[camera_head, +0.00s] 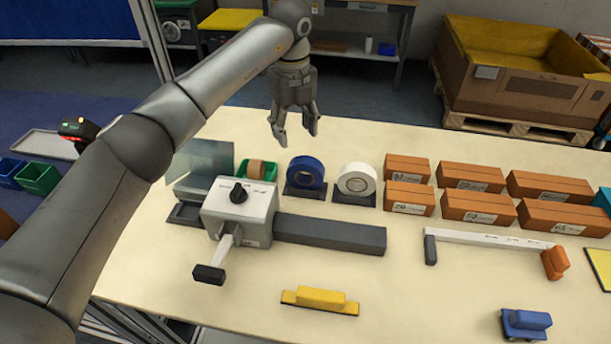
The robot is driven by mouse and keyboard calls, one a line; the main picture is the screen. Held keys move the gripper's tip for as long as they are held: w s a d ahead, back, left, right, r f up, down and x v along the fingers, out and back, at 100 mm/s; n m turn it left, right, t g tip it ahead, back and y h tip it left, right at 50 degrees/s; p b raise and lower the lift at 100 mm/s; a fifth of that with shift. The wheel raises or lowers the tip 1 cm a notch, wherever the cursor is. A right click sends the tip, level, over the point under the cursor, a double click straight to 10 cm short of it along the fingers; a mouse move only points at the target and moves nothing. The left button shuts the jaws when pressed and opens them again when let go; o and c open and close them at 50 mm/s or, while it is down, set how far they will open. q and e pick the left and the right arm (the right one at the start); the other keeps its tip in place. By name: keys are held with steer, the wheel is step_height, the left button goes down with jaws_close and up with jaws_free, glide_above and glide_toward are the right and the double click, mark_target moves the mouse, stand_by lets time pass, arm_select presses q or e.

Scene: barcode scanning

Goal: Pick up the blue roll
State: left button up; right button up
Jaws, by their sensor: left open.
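The blue roll (306,172) stands upright on a dark holder on the table, between a brown roll (257,169) in a green holder on its left and a white roll (357,180) on its right. My left gripper (296,137) points down above and slightly behind the blue roll. Its fingers are apart, with nothing between them. It does not appear to touch the roll. My right gripper is not in view.
A grey device with a black knob (239,193) and a dark bar stands in front of the rolls. Several brown boxes (408,168) sit to the right. A yellow-handled block (320,300) lies near the front. Bare table (400,300) lies front right of centre.

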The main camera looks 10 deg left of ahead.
mark_target(306, 159)
arm_select(q)
steer(key=n, duration=0.1)
steer(key=d+n, duration=0.1)
steer(key=n, duration=0.1)
steer(key=n+b, duration=0.1)
steer(key=n, duration=0.1)
steer(key=shift+s+d+f, duration=0.15)
steer(key=shift+d+f, duration=0.05)
steer(key=shift+f, duration=0.2)
steer(key=n, duration=0.2)
steer(key=d+n, duration=0.1)
steer(key=n, duration=0.1)
steer(key=shift+s+f+n, duration=0.15)
steer(key=shift+f+n, duration=0.05)
steer(key=shift+n, duration=0.1)
steer(key=shift+f, duration=0.1)
step_height(306, 159, down, 5)
steer(key=shift+f+p, duration=0.15)
steer(key=shift+p, duration=0.15)
steer(key=shift+f+p, duration=0.95)
steer(key=shift+f, duration=1.7)
steer(key=c, duration=1.1)
steer(key=shift+c, duration=0.3)
steer(key=shift+r, duration=0.15)
